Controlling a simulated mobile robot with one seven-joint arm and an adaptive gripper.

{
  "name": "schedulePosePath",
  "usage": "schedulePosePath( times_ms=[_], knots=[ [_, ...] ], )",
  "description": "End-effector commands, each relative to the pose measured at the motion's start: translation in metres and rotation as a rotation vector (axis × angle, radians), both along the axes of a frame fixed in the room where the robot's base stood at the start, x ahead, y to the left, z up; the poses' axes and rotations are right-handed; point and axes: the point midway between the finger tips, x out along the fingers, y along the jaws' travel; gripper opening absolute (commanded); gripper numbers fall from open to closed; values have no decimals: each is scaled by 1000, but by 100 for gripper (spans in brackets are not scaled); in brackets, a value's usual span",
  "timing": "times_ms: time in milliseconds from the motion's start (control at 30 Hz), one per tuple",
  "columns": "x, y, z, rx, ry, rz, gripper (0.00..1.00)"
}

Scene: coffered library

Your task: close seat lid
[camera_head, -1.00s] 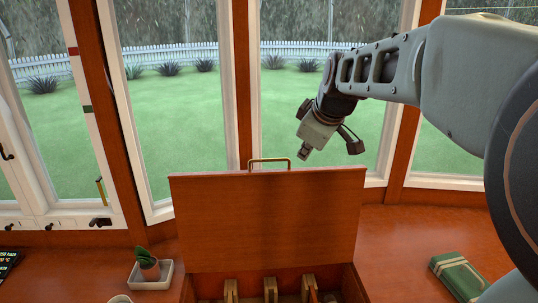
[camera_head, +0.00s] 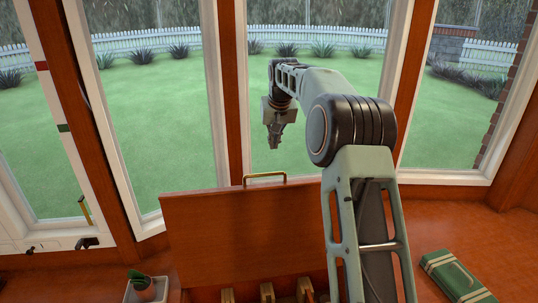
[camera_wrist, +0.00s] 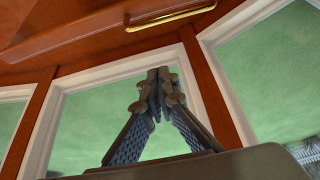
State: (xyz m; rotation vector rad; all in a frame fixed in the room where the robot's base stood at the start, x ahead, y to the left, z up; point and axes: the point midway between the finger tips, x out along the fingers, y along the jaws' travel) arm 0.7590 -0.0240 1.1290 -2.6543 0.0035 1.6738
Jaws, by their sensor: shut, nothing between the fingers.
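The seat lid (camera_head: 230,232) is a flat reddish-brown wooden panel. It stands raised, nearly upright, in front of the window in the head view. A brass handle (camera_head: 264,179) sits on its top edge. In the wrist view the handle (camera_wrist: 172,19) and the lid's edge (camera_wrist: 70,38) run across the top. My gripper (camera_head: 274,146) is shut and empty, pointing down above the lid's top edge, by the window. It appears apart from the lid and handle. The shut fingers (camera_wrist: 158,80) show in the middle of the wrist view. My arm hides the lid's right part.
Below the lid is an open compartment with wooden dividers (camera_head: 267,293). A potted cactus (camera_head: 139,280) in a white tray stands at the left. A green book (camera_head: 457,276) lies on the right of the wooden seat top. Window frames (camera_head: 228,90) stand close behind.

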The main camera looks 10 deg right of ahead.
Motion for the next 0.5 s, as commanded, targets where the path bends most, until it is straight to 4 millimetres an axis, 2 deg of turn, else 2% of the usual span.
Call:
schedulePosePath(
  times_ms=[167,500],
  knots=[
    [10,1,-24,-1,4,2,0],
    [40,1,-87,-1,3,4,0]
  ],
)
